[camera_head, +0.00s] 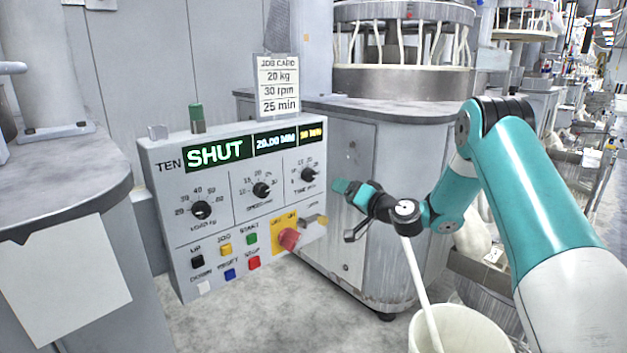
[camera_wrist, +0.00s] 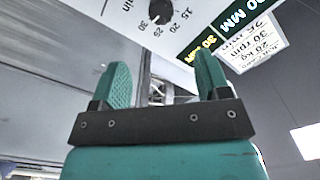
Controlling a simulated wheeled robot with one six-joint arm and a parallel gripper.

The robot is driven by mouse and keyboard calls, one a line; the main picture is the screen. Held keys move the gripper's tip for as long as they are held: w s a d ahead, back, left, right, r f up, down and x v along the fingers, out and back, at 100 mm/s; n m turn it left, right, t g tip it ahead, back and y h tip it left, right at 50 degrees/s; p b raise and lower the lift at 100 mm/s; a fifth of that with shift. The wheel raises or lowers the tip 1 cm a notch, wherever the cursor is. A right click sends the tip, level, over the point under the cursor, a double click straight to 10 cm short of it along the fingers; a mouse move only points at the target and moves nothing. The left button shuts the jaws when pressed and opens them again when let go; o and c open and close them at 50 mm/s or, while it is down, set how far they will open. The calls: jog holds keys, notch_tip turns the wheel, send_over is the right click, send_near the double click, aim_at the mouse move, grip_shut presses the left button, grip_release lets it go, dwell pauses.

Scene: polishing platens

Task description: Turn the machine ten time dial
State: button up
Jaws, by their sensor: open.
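The time dial (camera_head: 308,175) is a black round knob at the right of the upper row on the panel of machine ten (camera_head: 168,215). In the wrist view the dial (camera_wrist: 160,10) shows upside down at the top edge, with 15, 20, 25 and 30 printed around it. My gripper (camera_head: 345,188) is apart from the panel, just right of and slightly below the dial in the head view. In the wrist view its two green fingers (camera_wrist: 163,78) are spread, with nothing between them. The dial lies beyond the fingertips.
The load dial (camera_head: 201,210) and speed dial (camera_head: 262,190) sit left of the time dial. Below are coloured buttons and a red knob (camera_head: 289,239) on yellow. A job card (camera_head: 278,88) reads 20 kg, 30 rpm, 25 min. A white bucket (camera_head: 462,325) stands below my arm.

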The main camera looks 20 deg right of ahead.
aim_at(311, 177)
jog(key=x, duration=1.3)
jog(key=c, duration=0.9)
